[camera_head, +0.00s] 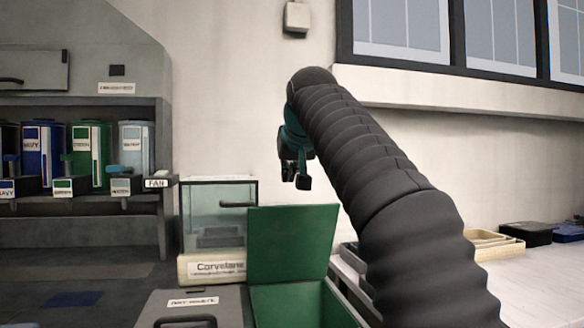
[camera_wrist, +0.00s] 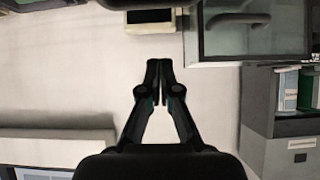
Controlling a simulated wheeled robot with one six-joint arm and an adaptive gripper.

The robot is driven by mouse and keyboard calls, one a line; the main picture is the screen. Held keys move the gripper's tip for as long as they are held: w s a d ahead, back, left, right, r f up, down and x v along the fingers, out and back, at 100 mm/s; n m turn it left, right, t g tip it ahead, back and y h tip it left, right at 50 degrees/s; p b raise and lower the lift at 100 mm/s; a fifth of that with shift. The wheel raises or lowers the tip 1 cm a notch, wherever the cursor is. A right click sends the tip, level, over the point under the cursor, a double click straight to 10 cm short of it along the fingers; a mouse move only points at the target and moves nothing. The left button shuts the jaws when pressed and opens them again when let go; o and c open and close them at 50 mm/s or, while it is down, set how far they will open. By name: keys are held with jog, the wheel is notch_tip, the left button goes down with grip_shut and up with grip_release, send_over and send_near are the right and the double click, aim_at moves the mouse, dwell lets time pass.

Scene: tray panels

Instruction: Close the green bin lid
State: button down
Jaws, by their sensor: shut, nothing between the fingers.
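The green bin (camera_head: 290,305) is at the bottom centre of the head view, partly cut off by the frame's lower edge. Its green lid (camera_head: 292,243) stands raised, nearly upright, at the back of the bin, so the bin is open. My gripper (camera_head: 297,182) hangs in the air above and behind the lid in the picture, pointing down and apart from it. In the wrist view my gripper (camera_wrist: 159,66) shows its fingertips together with nothing between them. The bin cannot be made out clearly in the wrist view.
A grey bin (camera_head: 192,307) with a label and dark handle stands left of the green bin. A clear-sided box (camera_head: 217,218) is behind it. Shelves with coloured canisters (camera_head: 90,157) are at left. Shallow trays (camera_head: 492,243) lie on the right-hand counter.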

jog(key=shift+w+a+f+b, duration=0.1)
jog(key=shift+f+b, duration=0.1)
jog(key=shift+f, duration=0.7)
jog(key=shift+w+d+f+b, duration=0.1)
jog(key=shift+w+f+b, duration=0.1)
jog(key=shift+f, duration=0.7)
jog(key=shift+w+a+f+b, duration=0.1)
jog(key=shift+f+b, duration=0.1)
jog(key=shift+f, duration=0.7)
jog(key=shift+s+f, duration=0.1)
